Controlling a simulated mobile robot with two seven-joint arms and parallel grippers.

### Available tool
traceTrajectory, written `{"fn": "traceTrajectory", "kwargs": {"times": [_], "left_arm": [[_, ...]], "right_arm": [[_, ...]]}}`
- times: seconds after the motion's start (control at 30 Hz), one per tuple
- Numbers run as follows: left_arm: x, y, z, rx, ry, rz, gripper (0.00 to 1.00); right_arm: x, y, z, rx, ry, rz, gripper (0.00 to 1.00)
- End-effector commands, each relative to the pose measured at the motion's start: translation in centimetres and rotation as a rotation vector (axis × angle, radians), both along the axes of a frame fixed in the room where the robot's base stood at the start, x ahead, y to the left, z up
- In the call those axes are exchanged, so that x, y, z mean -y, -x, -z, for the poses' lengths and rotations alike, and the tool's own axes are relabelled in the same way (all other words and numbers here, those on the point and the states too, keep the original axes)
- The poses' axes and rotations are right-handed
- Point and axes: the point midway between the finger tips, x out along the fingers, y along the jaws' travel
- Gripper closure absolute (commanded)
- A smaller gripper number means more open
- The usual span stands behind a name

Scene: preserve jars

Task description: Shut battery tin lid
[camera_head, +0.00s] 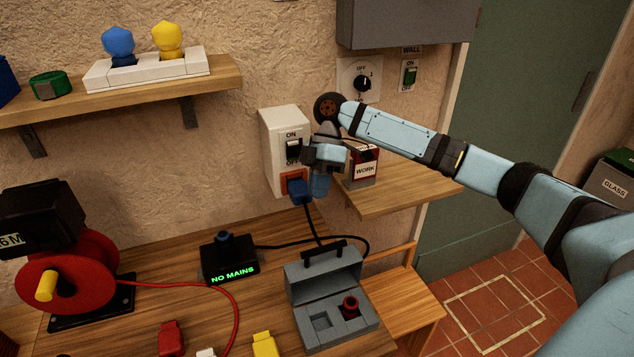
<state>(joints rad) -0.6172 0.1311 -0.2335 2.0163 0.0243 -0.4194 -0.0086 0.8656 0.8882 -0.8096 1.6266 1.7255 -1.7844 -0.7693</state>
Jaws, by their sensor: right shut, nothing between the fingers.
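The battery tin (340,336) is a grey box on the wooden bench at lower centre. Its lid (322,272) stands raised at the back, with a dark handle on top. Inside the tin are a square recess that looks empty and another holding a red and black piece (350,306). My right gripper (319,184) is shut and empty, well above and behind the tin. It is in front of the right side of the white wall socket box (284,130); I cannot tell whether it touches the box. My left gripper is out of view.
A blue plug (298,189) sits in the socket box, its black cable running down behind the tin. A "NO MAINS" display (231,276) and a red cable reel (72,268) stand to the left. Red and yellow pieces lie at the front edge. A small shelf (400,193) holds a "WORK" box (365,168).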

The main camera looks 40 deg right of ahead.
Motion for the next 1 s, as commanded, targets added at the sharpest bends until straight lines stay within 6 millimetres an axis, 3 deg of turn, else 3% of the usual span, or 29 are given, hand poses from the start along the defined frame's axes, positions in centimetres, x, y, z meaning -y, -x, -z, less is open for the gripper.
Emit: {"fn": "traceTrajectory", "kwargs": {"times": [0.3,0.6,1.0], "left_arm": [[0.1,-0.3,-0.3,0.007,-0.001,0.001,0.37],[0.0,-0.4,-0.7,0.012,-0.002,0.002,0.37],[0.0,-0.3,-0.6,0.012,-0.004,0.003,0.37]], "right_arm": [[-2.8,2.4,5.6,-0.003,-0.001,-0.001,1.0],[-3.5,5.5,6.4,0.0,0.0,0.0,1.0],[-3.6,5.7,6.4,0.0,-0.001,0.0,1.0]]}}
